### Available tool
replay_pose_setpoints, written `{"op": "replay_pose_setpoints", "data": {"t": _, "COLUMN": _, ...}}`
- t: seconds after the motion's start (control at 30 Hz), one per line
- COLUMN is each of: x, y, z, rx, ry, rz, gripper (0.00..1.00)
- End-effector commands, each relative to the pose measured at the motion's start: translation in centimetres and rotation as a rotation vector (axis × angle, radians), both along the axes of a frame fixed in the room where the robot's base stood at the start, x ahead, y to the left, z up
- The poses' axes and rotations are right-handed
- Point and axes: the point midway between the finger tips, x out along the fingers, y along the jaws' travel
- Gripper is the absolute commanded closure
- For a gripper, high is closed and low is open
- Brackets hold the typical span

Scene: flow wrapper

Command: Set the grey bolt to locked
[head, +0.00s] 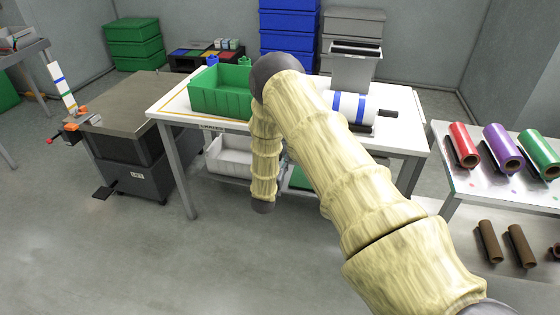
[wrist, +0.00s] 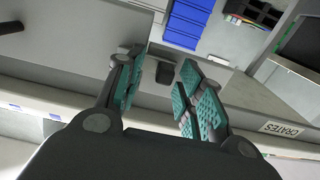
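I cannot make out the grey bolt for certain in either view. In the wrist view, a small dark block (wrist: 165,73) shows between my fingertips, and I cannot tell whether it is part of the bolt. My gripper (wrist: 162,60) is open, with its teal-padded fingers apart and no object visibly held. In the head view my own arm hides most of the gripper, near the front of the white table (head: 170,112).
A green crate (head: 222,103) and a white roll with blue bands (head: 347,106) are on the table. Red (head: 464,145), purple (head: 502,148) and green (head: 540,155) rolls lie on the right table. Floor at front left is clear.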

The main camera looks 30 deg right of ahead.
Motion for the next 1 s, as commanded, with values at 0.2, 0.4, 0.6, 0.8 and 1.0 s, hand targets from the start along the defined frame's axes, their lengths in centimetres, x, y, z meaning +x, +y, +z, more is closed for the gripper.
{"op": "replay_pose_setpoints", "data": {"t": 0.2, "x": -1.4, "y": 1.4, "z": 0.0, "rx": 0.000, "ry": 0.001, "rz": 0.001, "gripper": 0.62}}
{"op": "replay_pose_setpoints", "data": {"t": 0.4, "x": -4.0, "y": 4.0, "z": -0.1, "rx": 0.000, "ry": 0.003, "rz": 0.001, "gripper": 0.62}}
{"op": "replay_pose_setpoints", "data": {"t": 0.6, "x": -6.4, "y": 6.4, "z": -0.1, "rx": 0.001, "ry": 0.002, "rz": 0.001, "gripper": 0.62}}
{"op": "replay_pose_setpoints", "data": {"t": 0.8, "x": -8.0, "y": 7.9, "z": -0.1, "rx": 0.001, "ry": 0.002, "rz": -0.001, "gripper": 0.62}}
{"op": "replay_pose_setpoints", "data": {"t": 1.0, "x": -8.5, "y": 8.4, "z": -0.1, "rx": 0.001, "ry": 0.001, "rz": -0.001, "gripper": 0.62}}
